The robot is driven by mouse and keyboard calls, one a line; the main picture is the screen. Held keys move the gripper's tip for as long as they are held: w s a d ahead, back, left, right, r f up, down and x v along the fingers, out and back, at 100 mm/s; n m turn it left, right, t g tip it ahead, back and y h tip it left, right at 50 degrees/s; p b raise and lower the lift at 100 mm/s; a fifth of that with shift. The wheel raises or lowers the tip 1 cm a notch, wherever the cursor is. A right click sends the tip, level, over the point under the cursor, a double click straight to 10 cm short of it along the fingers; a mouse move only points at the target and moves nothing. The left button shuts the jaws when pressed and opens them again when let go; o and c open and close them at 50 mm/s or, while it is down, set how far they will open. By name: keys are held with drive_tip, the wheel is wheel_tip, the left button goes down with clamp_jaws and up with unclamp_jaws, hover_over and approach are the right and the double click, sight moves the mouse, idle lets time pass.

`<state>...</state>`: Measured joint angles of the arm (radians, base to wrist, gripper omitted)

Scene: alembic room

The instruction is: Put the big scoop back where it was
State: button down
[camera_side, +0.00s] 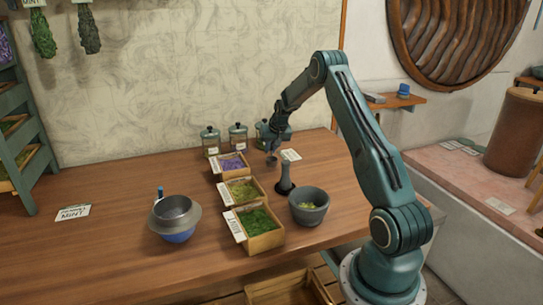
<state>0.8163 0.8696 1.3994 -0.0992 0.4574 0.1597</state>
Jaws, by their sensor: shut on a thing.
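My gripper (271,149) is at the back of the wooden table, shut on a small dark metal scoop (271,161), seen just below the fingers. I take it for the big scoop; its size and handle are hard to make out. I cannot tell whether the scoop touches the table.
Lidded glass jars (238,137) stand behind and left of my gripper. Herb boxes with purple (231,165), pale green (243,190) and dark green (257,226) contents run forward.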

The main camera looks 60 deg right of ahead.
drive_tip(key=shift+f, duration=0.95)
drive_tip(key=shift+f, duration=0.1)
drive_tip(key=c, duration=1.4)
unclamp_jaws()
drive_tip(key=shift+v, duration=0.9)
drive_tip(key=v, duration=1)
drive_tip(key=shift+a+r, duration=0.1)
drive_tip(key=shift+r, duration=0.1)
